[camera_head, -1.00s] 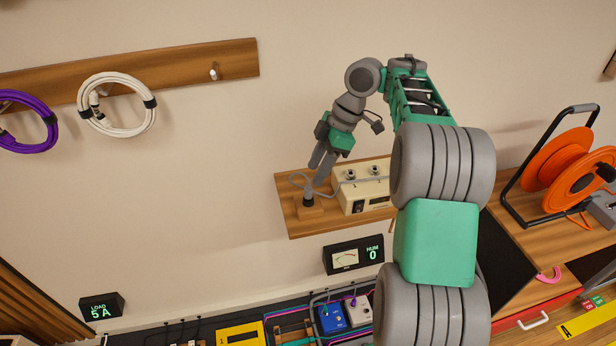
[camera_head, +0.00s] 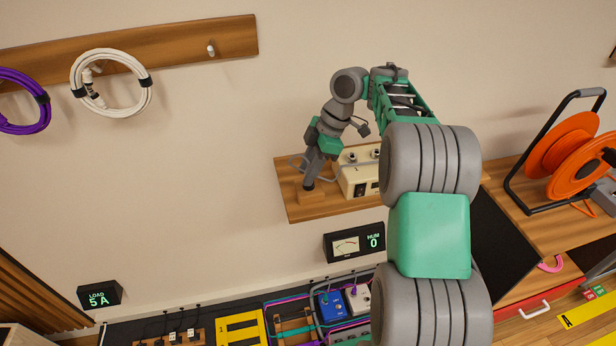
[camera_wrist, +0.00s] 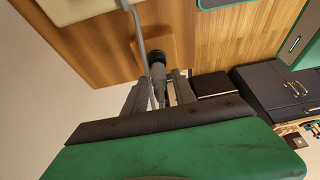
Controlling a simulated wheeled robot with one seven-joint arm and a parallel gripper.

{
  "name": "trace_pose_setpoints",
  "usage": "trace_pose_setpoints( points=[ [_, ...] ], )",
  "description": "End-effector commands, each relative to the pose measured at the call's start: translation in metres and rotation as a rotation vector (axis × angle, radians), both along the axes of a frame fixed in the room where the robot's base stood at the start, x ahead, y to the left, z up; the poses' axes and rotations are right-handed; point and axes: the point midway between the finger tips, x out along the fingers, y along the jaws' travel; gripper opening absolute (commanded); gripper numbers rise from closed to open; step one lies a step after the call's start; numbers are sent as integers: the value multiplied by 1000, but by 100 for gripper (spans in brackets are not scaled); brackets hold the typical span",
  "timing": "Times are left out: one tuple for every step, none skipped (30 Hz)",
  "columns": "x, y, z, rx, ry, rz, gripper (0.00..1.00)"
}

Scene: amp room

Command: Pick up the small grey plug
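The small grey plug (camera_wrist: 158,76) stands in a small wooden block (camera_head: 312,198) on the wall shelf (camera_head: 345,208). Its dark collar meets the block (camera_wrist: 172,30) in the wrist view, and a grey cable (camera_wrist: 140,40) runs past it. My gripper (camera_head: 311,181) points down at the plug from above. In the wrist view my gripper (camera_wrist: 160,88) is open, with one finger on each side of the plug and small gaps showing. In the head view the fingers hide most of the plug.
A cream box (camera_head: 356,182) with knobs stands on the shelf right beside the block. A meter display (camera_head: 354,244) is on the wall below. An orange cable reel (camera_head: 565,150) is at the right. Coiled white cable (camera_head: 110,82) hangs at left.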

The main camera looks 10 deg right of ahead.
Motion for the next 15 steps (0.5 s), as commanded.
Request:
trace_pose_setpoints(
  points=[
    [0, 0, 0, 0, 0, 0, 27],
    [0, 0, 0, 0, 0, 0, 25],
    [0, 0, 0, 0, 0, 0, 22],
    [0, 0, 0, 0, 0, 0, 19],
    [0, 0, 0, 0, 0, 0, 17],
    [0, 0, 0, 0, 0, -1, 13],
    [0, 0, 0, 0, 0, 0, 11],
    [0, 0, 0, 0, 0, -1, 9],
    [0, 0, 0, 0, 0, -1, 5],
    [0, 0, 0, 0, 0, -1, 3],
    [0, 0, 0, 0, 0, -1, 0],
    [0, 0, 0, 0, 0, -1, 0],
    [0, 0, 0, 0, 0, -1, 0],
    [0, 0, 0, 0, 0, -1, 0],
    [0, 0, 0, 0, 0, -1, 0]
  ],
)
